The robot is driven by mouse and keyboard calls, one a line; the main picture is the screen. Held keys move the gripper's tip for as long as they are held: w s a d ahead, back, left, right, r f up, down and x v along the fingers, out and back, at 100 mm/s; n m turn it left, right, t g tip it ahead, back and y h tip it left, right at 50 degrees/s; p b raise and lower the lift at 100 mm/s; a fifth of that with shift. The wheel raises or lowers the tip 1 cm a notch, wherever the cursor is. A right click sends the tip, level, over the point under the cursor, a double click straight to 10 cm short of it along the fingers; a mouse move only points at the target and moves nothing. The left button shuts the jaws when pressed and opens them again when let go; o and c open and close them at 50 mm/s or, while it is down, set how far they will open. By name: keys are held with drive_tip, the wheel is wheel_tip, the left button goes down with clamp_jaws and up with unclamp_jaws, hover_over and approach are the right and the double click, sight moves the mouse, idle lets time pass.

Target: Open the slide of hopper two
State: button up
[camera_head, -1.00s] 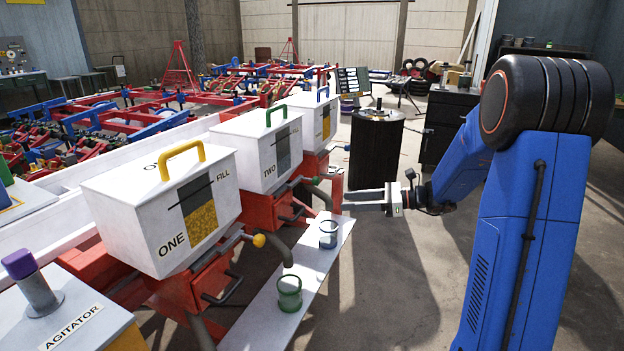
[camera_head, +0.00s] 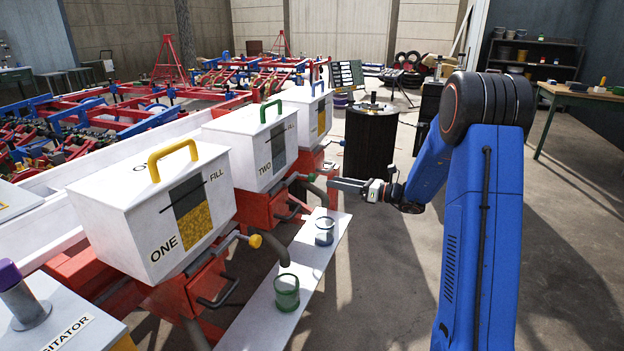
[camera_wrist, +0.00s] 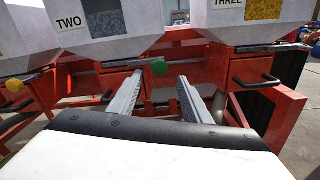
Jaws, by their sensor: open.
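Hopper two (camera_head: 245,155) is a white box with a green handle, marked TWO, in the middle of the row; its lower front also shows at upper left in the wrist view (camera_wrist: 105,40). Under it, a rod ends in a green knob (camera_wrist: 159,67), the slide's end. My gripper (camera_head: 332,183) is open and empty in front of the red frame below hopper two. In the wrist view its two fingers (camera_wrist: 160,78) point forward, with the green knob seen between their tips. I cannot tell whether the knob is between the fingers or still beyond them.
Hopper one (camera_head: 150,215) with its yellow knob (camera_head: 255,241) stands nearer. Hopper three (camera_wrist: 245,25) is to the right in the wrist view. A white board (camera_head: 262,308) below holds a green cup (camera_head: 286,293) and a blue-grey cup (camera_head: 324,232). A dark drum (camera_head: 371,145) stands behind my gripper.

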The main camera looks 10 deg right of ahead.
sight(315, 178)
drive_tip(key=x, duration=1)
